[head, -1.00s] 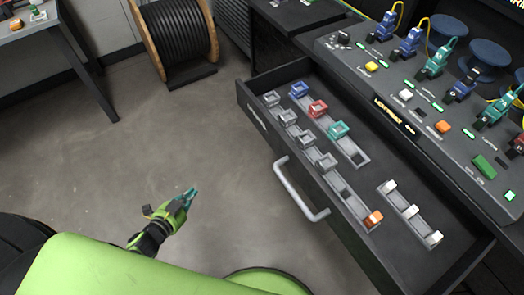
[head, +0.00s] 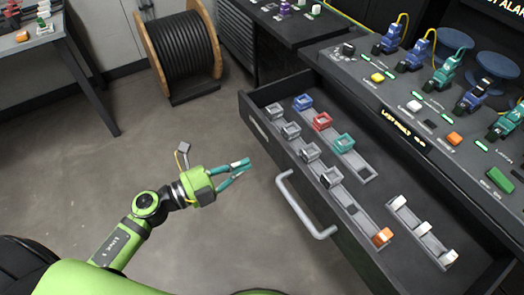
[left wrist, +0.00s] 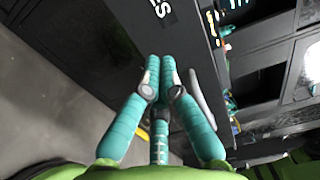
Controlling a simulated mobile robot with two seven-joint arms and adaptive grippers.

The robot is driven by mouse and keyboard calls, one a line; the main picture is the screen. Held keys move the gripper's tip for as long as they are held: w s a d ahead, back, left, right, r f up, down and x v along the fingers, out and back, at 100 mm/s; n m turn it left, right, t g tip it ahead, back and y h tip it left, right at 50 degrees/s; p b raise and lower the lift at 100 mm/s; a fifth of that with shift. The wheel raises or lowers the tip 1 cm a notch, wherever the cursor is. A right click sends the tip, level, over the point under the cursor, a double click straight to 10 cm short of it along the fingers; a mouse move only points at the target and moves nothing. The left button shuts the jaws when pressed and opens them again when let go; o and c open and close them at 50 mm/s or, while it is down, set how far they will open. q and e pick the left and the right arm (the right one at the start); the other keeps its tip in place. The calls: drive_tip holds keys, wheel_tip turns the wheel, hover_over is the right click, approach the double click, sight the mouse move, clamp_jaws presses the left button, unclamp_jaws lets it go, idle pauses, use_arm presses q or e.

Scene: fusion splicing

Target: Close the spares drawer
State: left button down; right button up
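The spares drawer (head: 262,128) stands pulled out from the bench, a dark box with a pale label and a grey bar handle (head: 303,205) on its front. My left gripper (head: 248,165) has teal fingers and hangs left of the handle, apart from it. Its fingertips come together with nothing visible between them. In the left wrist view, the fingers (left wrist: 160,62) point at the dark drawer front (left wrist: 125,45), where part of white lettering shows. The grey handle (left wrist: 201,95) is partly hidden behind the right finger. My right gripper is in no view.
The drawer holds grey rails with blue, red, teal, grey, orange and white pieces. Above it is a console (head: 395,85) with buttons and plugged cables. A cable reel (head: 180,50) stands at the back, a side table (head: 28,40) at the far left. The floor left of the drawer is clear.

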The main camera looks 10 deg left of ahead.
use_arm(q)
drive_tip(key=p+x, duration=0.1)
drive_tip(key=x, duration=0.5)
drive_tip(key=shift+w+f, duration=0.1)
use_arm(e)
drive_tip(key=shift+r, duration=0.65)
use_arm(q)
drive_tip(key=shift+d, duration=0.1)
drive_tip(key=shift+w+d, duration=0.2)
drive_tip(key=shift+w, duration=0.05)
drive_tip(key=p, duration=0.1)
approach(334, 125)
drive_tip(key=x, duration=0.2)
drive_tip(key=r+b+x, duration=0.1)
drive_tip(key=x, duration=0.2)
drive_tip(key=r+x, duration=0.1)
drive_tip(key=x, duration=0.2)
drive_tip(key=shift+w+d+b, duration=0.15)
drive_tip(key=shift+d+b, duration=0.05)
drive_tip(key=shift+b, duration=0.2)
drive_tip(key=shift+w+d, duration=0.45)
drive_tip(key=shift+r, duration=0.2)
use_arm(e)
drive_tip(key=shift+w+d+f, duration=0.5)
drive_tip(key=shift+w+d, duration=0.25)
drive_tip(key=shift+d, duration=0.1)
use_arm(q)
drive_tip(key=shift+r, duration=0.1)
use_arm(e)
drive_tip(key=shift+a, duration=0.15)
